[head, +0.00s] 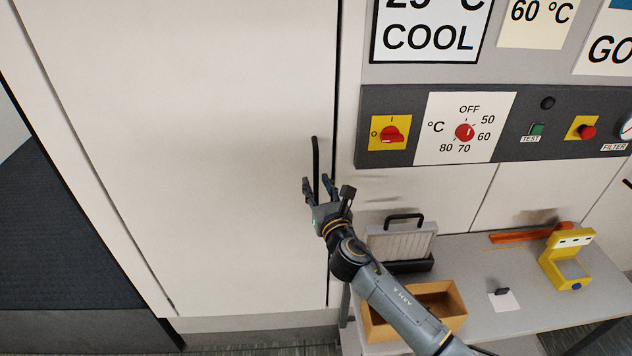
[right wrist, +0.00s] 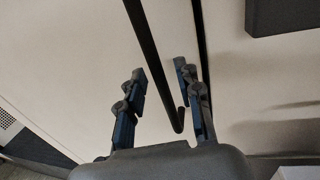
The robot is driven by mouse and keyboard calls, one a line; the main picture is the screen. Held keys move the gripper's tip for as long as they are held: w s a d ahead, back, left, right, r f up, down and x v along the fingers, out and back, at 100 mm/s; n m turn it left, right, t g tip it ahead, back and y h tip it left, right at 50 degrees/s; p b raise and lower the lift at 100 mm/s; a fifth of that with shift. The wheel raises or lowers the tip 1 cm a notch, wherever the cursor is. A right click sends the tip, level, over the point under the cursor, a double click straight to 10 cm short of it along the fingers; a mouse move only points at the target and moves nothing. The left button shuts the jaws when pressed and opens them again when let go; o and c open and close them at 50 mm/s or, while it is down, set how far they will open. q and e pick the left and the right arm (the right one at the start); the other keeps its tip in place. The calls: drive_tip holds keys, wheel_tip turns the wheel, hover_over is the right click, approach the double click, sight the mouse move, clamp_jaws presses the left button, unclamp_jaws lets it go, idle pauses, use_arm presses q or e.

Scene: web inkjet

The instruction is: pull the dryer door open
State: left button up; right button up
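The dryer door (head: 200,130) is a tall white panel in the head view, flush in its frame and shut. Its black vertical bar handle (head: 316,160) is near the door's right edge. My right gripper (head: 318,184) is open at the lower part of the handle. In the right wrist view the handle (right wrist: 158,60) comes down between the two spread fingers (right wrist: 160,85), with gaps on both sides. I cannot tell whether either finger touches it. The left gripper is not in view.
Right of the door is a dark control panel (head: 420,100) with red knobs. Below it a grey bench (head: 490,270) holds a wooden box (head: 455,305), a screen with a black handle (head: 402,243) and a yellow device (head: 568,262). The floor before the door shows little.

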drive_tip(key=shift+w+a, duration=0.15)
drive_tip(key=shift+w, duration=0.5)
clamp_jaws()
drive_tip(key=shift+f, duration=0.1)
